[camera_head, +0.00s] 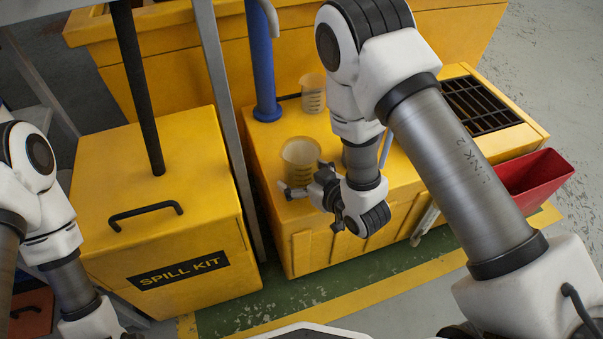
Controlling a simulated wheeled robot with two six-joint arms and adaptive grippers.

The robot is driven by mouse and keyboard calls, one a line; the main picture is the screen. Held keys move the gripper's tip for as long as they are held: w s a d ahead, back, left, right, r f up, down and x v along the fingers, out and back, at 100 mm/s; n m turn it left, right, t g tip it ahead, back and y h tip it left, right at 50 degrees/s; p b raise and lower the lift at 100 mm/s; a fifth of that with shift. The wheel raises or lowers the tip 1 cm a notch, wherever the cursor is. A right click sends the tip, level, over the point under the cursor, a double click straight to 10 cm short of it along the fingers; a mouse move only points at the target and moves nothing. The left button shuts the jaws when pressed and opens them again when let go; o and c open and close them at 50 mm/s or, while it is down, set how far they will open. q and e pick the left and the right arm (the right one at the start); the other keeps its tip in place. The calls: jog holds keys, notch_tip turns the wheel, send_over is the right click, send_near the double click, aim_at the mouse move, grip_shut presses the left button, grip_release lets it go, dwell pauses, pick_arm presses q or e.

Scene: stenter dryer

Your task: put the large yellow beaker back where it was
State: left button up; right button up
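The large yellow beaker (301,153), translucent with a wide round rim, is upright at the front left of the yellow cabinet's top (262,150). My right gripper (303,178) is at the beaker's lower right side, one finger across its front and the other at its right. The fingers are spread, but whether they press on the beaker or the beaker rests on the top is unclear. A smaller, similar beaker (312,94) stands farther back. My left arm is at the lower left, with its gripper out of the picture.
A blue post (262,60) rises from the cabinet behind the large beaker. A yellow spill kit box (165,245) with a black handle stands to the left, beside a grey upright (222,100). A black grate (480,105) and red bin (535,180) are to the right.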

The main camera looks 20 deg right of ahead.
jog(key=shift+s+d+r, duration=0.1)
jog(key=shift+s+r, duration=0.05)
jog(key=shift+r, duration=0.1)
jog(key=p+v, duration=0.1)
jog(key=v, duration=0.1)
jog(key=p+v, duration=0.2)
jog(key=v, duration=0.1)
jog(key=p+v, duration=0.1)
jog(key=v, duration=0.2)
jog(key=shift+r, duration=0.35)
jog(key=p+v, duration=0.1)
jog(key=p, duration=0.1)
jog(key=p+v, duration=0.2)
jog(key=shift+s+d+f, duration=0.1)
jog(key=shift+s+f, duration=0.2)
jog(key=shift+s, duration=0.05)
jog(key=s+d+f+m+g+h, duration=0.2)
jog(key=s+d+f+g, duration=0.1)
jog(key=s+f+g, duration=0.3)
jog(key=s+d+f+m+g+h, duration=0.2)
jog(key=s+f+g, duration=0.4)
jog(key=s, duration=0.4)
jog(key=shift+s+d+f+g+h, duration=0.3)
jog(key=shift+d+f+g, duration=0.15)
jog(key=shift+f, duration=0.25)
